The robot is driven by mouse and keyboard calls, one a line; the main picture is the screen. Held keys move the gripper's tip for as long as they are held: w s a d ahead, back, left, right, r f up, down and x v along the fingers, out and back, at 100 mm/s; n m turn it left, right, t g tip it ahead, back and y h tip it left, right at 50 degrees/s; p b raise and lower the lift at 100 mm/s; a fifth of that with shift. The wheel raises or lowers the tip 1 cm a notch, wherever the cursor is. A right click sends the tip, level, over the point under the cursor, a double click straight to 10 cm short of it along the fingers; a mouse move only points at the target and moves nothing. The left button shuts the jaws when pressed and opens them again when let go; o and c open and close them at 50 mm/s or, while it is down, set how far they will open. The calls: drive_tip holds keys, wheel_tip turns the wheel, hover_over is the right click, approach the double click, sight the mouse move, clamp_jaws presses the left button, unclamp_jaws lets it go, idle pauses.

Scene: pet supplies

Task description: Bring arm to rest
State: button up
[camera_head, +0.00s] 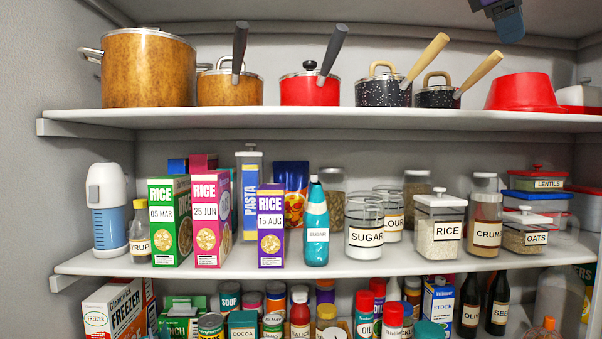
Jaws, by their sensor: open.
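My gripper (508,22) shows at the top edge of the head view, right of centre. Only its grey and blue end is in the picture; the rest of the arm is out of frame. It is open and I see nothing held in it. It appears in front of and above the top shelf, apart from the pots. The picture does not show its distance from the shelf.
The top shelf (330,119) holds pots with upright or slanting handles and a red bowl (521,91). The middle shelf (330,268) holds rice boxes, a teal bottle (316,228) and labelled jars. The bottom shelf is crowded with cans, bottles and boxes.

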drive_tip(key=s+a+f+m+y, duration=0.2)
drive_tip(key=s+f, duration=0.5)
drive_tip(key=f, duration=0.7)
drive_tip(key=s+a+f+m+y, duration=0.2)
drive_tip(key=s+f, duration=0.5)
drive_tip(key=f, duration=0.7)
drive_tip(key=s+a+f+m+y, duration=0.2)
drive_tip(key=s+f+m, duration=0.3)
drive_tip(key=f, duration=1)
drive_tip(key=s+y, duration=0.1)
drive_tip(key=s, duration=0.2)
drive_tip(key=shift+a+y, duration=0.2)
drive_tip(key=shift+y, duration=0.2)
